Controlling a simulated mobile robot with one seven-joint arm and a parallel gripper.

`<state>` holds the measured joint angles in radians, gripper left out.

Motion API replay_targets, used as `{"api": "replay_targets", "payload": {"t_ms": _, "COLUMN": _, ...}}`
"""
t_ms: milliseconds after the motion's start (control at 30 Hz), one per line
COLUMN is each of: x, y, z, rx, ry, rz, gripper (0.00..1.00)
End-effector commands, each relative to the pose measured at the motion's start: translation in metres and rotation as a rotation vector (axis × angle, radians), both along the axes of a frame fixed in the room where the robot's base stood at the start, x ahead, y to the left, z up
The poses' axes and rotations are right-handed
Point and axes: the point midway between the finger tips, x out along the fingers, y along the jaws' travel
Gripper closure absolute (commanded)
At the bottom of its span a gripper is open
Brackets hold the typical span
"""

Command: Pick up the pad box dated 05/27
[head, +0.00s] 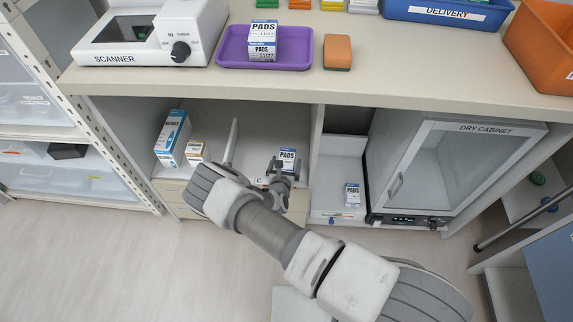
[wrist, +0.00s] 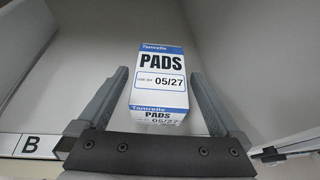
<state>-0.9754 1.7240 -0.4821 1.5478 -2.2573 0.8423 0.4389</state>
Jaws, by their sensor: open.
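The pad box dated 05/27 (wrist: 160,66) is white with blue bands and fills the middle of the wrist view. It stands upright, with its date on the front and top faces. My gripper (wrist: 158,80) is open, with one finger to each side of the box; I cannot tell whether either touches it. In the head view, a pads box (head: 287,154) stands in the lower middle compartment, directly beyond my gripper (head: 280,172), which partly hides it. Two other pads boxes show: one on the purple tray (head: 222,53), one in the compartment to the right (head: 352,194).
A tall blue and white box (head: 172,138) and a small orange and white box (head: 195,152) stand left in the same compartment, beside an upright divider (head: 231,142). A dry cabinet (head: 440,165) stands to the right.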

Motion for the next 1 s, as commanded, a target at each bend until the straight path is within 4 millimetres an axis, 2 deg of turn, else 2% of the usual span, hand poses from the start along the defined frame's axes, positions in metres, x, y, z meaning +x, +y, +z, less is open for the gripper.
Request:
{"api": "replay_targets", "payload": {"t_ms": 100, "x": 0.0127, "y": -0.0013, "z": -0.0069, "rx": 0.000, "ry": -0.001, "rz": 0.000, "gripper": 0.00}}
{"api": "replay_targets", "payload": {"t_ms": 367, "x": 0.0159, "y": -0.0014, "z": -0.0060, "rx": 0.000, "ry": 0.000, "rz": 0.000, "gripper": 0.00}}
{"api": "replay_targets", "payload": {"t_ms": 467, "x": 0.0158, "y": -0.0014, "z": -0.0059, "rx": 0.000, "ry": 0.000, "rz": 0.000, "gripper": 0.14}}
{"api": "replay_targets", "payload": {"t_ms": 867, "x": 0.0156, "y": -0.0013, "z": -0.0058, "rx": 0.000, "ry": -0.001, "rz": 0.000, "gripper": 0.86}}
{"api": "replay_targets", "payload": {"t_ms": 1000, "x": 0.0158, "y": -0.0013, "z": -0.0056, "rx": 0.000, "ry": -0.001, "rz": 0.000, "gripper": 0.86}}
